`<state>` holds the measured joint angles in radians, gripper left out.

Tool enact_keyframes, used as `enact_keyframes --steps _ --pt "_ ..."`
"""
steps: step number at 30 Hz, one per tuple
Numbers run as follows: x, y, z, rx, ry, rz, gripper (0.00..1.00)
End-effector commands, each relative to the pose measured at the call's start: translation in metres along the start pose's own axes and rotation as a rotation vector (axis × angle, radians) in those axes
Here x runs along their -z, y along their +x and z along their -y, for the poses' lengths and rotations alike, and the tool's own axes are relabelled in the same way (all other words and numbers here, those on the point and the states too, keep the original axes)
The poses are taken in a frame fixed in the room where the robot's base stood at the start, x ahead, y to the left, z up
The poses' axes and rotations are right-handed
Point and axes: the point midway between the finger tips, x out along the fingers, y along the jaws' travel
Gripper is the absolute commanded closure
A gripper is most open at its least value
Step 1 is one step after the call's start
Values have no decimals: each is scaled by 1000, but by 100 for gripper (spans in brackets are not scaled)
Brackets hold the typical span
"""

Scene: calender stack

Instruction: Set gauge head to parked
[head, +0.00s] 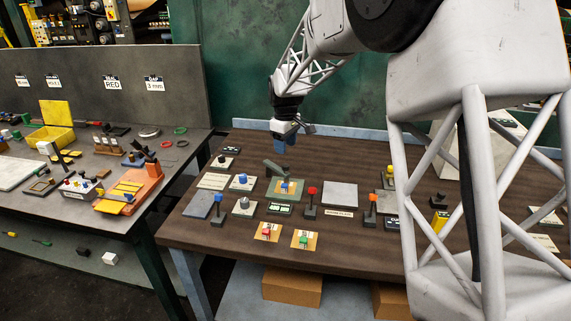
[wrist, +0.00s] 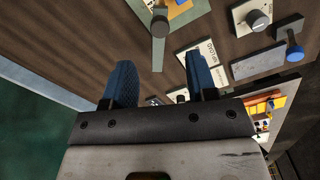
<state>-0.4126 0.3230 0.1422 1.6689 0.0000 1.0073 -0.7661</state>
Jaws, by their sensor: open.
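I cannot tell by a readable label which part is the gauge head. A grey-green bar (head: 275,168) lies at the far left corner of a green plate (head: 292,197) with a yellow square and a blue knob (head: 285,186). In the wrist view the bar (wrist: 158,50) has a rounded end by the plate (wrist: 190,12) and points toward my gripper. My gripper (head: 284,143) is above the far part of the brown table, behind the bar. In the wrist view its two blue fingers (wrist: 160,85) are wide apart, with nothing between them.
The brown table (head: 330,240) holds a red-topped lever (head: 311,200), a blue-topped lever (head: 219,206), an orange-topped lever (head: 371,207), a round grey knob (head: 244,203) and a flat grey plate (head: 341,194). A grey bench (head: 92,215) with other items stands left. My arm hides the right side.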

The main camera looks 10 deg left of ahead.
Motion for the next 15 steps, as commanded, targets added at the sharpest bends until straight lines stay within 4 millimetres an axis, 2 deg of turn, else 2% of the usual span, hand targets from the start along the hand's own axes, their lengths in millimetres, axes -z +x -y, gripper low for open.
enact_keyframes --steps 8,15 --pt "0 14 0 1 0 1 48" --pt "0 41 0 2 0 1 48"
